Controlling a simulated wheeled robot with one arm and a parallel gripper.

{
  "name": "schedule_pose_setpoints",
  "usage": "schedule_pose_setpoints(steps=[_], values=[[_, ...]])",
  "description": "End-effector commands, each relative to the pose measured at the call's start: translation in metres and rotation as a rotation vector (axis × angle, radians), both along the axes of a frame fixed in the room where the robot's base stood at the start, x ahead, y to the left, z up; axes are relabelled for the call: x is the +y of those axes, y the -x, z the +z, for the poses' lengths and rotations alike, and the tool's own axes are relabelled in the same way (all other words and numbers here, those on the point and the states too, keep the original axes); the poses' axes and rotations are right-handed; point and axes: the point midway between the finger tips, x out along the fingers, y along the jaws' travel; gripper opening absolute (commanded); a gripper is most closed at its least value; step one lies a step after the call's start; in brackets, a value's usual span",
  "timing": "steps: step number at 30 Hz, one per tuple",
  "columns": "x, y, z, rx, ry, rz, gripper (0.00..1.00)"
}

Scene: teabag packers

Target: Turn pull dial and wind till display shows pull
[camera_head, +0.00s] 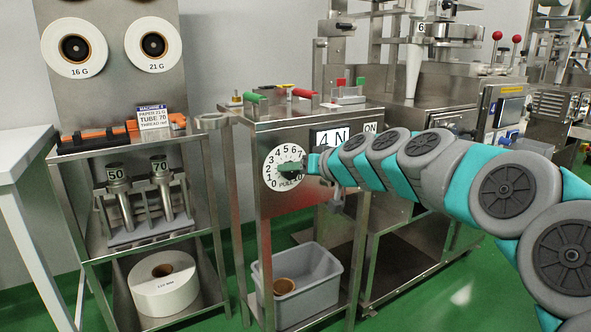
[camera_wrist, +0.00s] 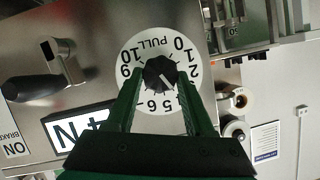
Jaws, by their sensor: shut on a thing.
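The white pull dial (camera_head: 270,165), numbered 0 to 10 and marked PULL, is on the front of the steel machine. In the wrist view, its dark ribbed knob (camera_wrist: 160,72) sits between the fingertips of my gripper (camera_wrist: 159,84), which is shut on it. A light mark on the knob slants to the lower right, towards the low-middle numbers; a finger covers some of them. The display (camera_head: 331,137) right of the dial reads 4 N. In the wrist view, my finger hides part of the display (camera_wrist: 68,131). My gripper (camera_head: 305,168) covers the dial's right side in the head view.
A dark-handled lever (camera_wrist: 35,87) sits beside the dial, with an ON BRAKE label (camera_wrist: 14,148). A printed card (camera_head: 153,117) stands on the left rack; its last line is hard to read. A grey bin (camera_head: 318,275) stands below the machine. My arm reaches in from the right.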

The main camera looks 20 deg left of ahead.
Motion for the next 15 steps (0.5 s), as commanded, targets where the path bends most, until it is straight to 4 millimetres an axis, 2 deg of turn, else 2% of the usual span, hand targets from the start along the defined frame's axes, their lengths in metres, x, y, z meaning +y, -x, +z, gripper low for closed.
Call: schedule_pose_setpoints(steps=[1, 7, 15], values=[[0.0, 0.0, -0.0001, 0.0, 0.0, 0.0, 0.23], [0.0, 0.0002, -0.0001, 0.001, 0.001, 0.0, 0.01], [-0.0001, -0.0002, -0.0009, 0.016, -0.013, 0.0, 0.0]])
